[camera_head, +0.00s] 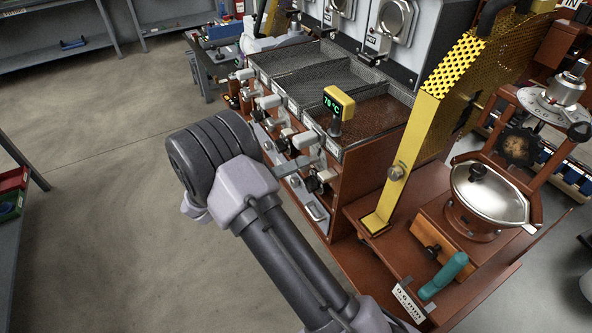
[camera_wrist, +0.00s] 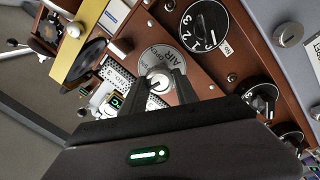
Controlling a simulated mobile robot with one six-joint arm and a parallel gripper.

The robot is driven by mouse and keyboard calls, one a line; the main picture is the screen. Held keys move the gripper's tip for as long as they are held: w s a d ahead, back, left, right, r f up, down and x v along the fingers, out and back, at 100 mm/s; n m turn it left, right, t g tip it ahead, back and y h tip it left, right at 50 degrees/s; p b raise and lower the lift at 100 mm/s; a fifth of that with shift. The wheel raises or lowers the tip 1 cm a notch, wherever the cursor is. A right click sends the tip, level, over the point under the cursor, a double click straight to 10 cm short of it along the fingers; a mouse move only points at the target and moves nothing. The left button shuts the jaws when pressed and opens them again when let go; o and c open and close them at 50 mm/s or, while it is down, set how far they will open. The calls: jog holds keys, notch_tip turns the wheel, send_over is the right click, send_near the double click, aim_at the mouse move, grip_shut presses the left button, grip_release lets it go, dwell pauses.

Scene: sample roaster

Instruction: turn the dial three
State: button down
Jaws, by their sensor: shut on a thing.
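In the wrist view, my gripper (camera_wrist: 158,80) has its two dark fingers on either side of a small silver knob (camera_wrist: 158,85) and is shut on it. The knob sits on a round grey plate lettered AIR on the brown panel (camera_wrist: 225,70). A black numbered dial (camera_wrist: 207,26) with a white scale is just above and to the right of the knob, apart from the fingers. Two more black dials, (camera_wrist: 262,97) and (camera_wrist: 288,138), are at the right, partly cut by my gripper's body. In the head view my arm hides my gripper.
In the head view, a row of roaster fronts with levers and knobs (camera_head: 283,140) runs beyond my arm. A yellow perforated guard (camera_head: 408,155), a lidded pan (camera_head: 490,192) and a teal handle (camera_head: 444,276) are at the right. The floor (camera_head: 100,190) at left is clear.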

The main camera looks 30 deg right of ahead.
jog(key=m+y+b, duration=0.1)
jog(key=m+b, duration=0.4)
jog(key=m, duration=1.6)
jog(key=shift+s+r+b, duration=0.1)
jog(key=shift+b, duration=0.3)
jog(key=shift+m, duration=0.3)
jog(key=c, duration=0.9)
grip_release()
jog(key=shift+c, duration=0.2)
